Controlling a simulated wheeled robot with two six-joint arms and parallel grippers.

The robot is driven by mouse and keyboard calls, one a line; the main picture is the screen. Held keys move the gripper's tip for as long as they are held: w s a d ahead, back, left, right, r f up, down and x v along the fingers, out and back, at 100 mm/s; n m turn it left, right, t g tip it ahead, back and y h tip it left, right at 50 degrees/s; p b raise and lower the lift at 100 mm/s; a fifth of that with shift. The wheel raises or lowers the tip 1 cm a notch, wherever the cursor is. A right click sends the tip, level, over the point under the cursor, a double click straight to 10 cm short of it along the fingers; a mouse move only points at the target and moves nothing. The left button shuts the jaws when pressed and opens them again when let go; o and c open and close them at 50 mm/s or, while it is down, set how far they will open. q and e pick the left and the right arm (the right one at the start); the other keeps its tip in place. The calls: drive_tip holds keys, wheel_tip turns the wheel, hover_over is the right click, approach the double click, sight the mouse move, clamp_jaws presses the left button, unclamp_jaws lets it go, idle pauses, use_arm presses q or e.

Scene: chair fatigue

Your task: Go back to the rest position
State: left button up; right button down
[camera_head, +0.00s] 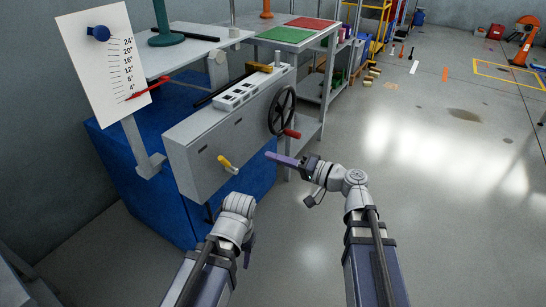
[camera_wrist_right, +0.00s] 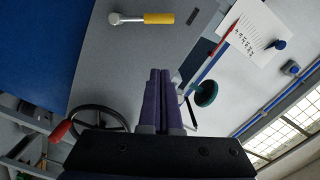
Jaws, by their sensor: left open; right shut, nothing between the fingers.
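My right gripper (camera_head: 271,155) reaches in front of the grey machine in the head view. Its purple fingers point left and are closed together, with nothing between them. They also show in the right wrist view (camera_wrist_right: 159,72). My left gripper (camera_head: 247,252) hangs below its wrist in the head view, mostly turned away, and is open. The yellow-handled lever (camera_head: 228,164) on the machine front is apart from both grippers. It also shows in the right wrist view (camera_wrist_right: 158,18).
The grey machine (camera_head: 200,152) stands on a blue cabinet (camera_head: 125,158). Its black handwheel (camera_head: 281,110) has a red knob (camera_head: 291,134) near my right gripper. A white scale board (camera_head: 90,60) has a red pointer (camera_head: 147,90).

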drive_tip(key=shift+a, duration=0.1)
drive_tip(key=s+a+f+n+g+h+p, duration=0.3)
drive_tip(key=s+a+f+n+g+h, duration=0.15)
drive_tip(key=s+a+f+g, duration=0.5)
drive_tip(key=s+d+f+n+h+p, duration=0.1)
drive_tip(key=s+d+f+h+p, duration=0.1)
drive_tip(key=s+d+f+h, duration=0.75)
wheel_tip(320, 180, up, 41)
drive_tip(key=w+h+p, duration=0.1)
drive_tip(key=h+p, duration=0.1)
drive_tip(key=p, duration=3.6)
drive_tip(key=shift+w+d+f, duration=0.15)
drive_tip(key=shift+w+f, duration=0.05)
drive_tip(key=shift+w, duration=0.1)
